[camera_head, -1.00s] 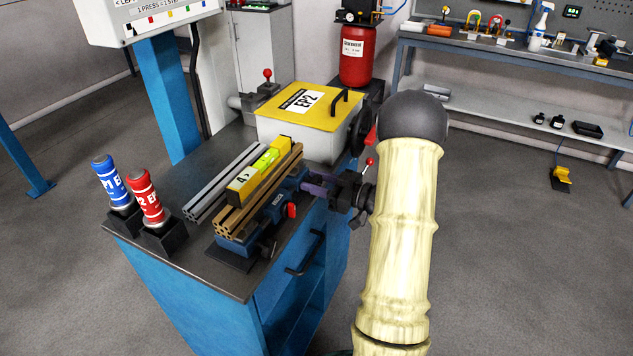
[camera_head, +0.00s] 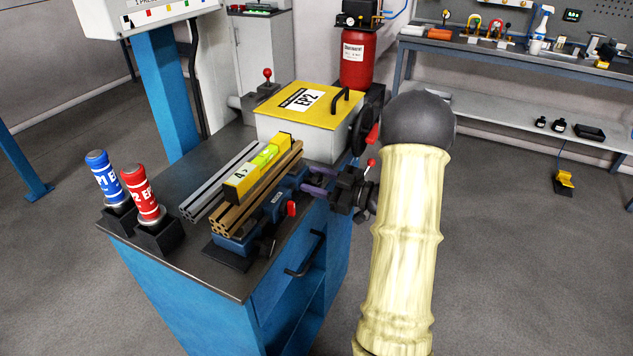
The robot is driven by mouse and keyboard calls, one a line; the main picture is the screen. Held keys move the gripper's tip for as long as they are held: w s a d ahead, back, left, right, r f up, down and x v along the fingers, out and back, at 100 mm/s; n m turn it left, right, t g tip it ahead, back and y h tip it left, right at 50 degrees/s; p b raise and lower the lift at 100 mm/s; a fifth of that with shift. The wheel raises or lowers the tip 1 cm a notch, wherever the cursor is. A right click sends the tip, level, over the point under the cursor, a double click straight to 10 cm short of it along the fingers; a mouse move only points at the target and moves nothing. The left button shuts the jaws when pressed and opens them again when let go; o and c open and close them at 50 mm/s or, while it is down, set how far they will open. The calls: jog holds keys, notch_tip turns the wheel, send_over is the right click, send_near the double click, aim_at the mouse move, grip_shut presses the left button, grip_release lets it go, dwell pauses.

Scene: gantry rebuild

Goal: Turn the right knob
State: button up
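Several red knob-like parts show, and I cannot tell for sure which is the right knob. A red knob (camera_head: 291,208) sits on the right side of the blue vise (camera_head: 238,241). A red handle (camera_head: 373,134) is at the right side of the yellow-lidded EP2 box (camera_head: 333,128). A red ball-topped lever (camera_head: 371,162) shows just above my gripper's body. Another red ball knob (camera_head: 267,73) stands behind the box. My gripper (camera_head: 311,182) points left, near the vise and the box's lower corner. Its purple fingers look apart and empty. My arm hides part of the area behind it.
A red tank (camera_head: 357,60) stands behind.

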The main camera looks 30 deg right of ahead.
jog(key=shift+o, duration=1.4)
jog(key=shift+d, duration=0.1)
jog(key=shift+s+d, duration=0.1)
jog(key=shift+s, duration=0.25)
jog(key=v, duration=1.6)
jog(key=shift+s+d, duration=0.2)
jog(key=shift+d, duration=0.15)
jog(key=shift+f, duration=0.1)
